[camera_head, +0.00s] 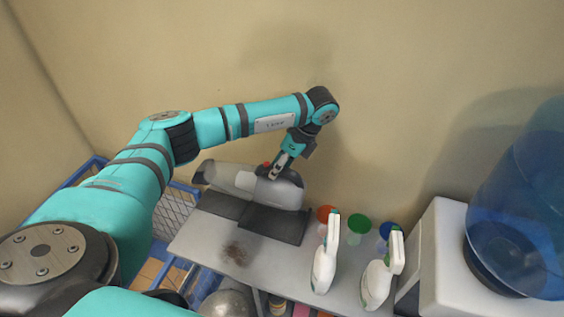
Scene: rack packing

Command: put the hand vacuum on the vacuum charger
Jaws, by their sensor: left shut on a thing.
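The hand vacuum (235,179), grey and white with a dark nozzle end at the left, lies lengthwise over a dark charger (265,223) on the grey shelf. My left gripper (277,172) comes down from above and is shut on the vacuum near its right part, by a small red spot. The vacuum's underside is hidden, so I cannot tell whether it touches the charger. My right gripper is not in view.
Two white spray bottles (325,262) (377,283) stand on the shelf (205,237) at the right, with orange, green (359,224) and blue caps behind. A dark smudge (236,252) marks the shelf front. A white unit with a blue water bottle (530,205) stands far right. A blue crate (178,206) is at left.

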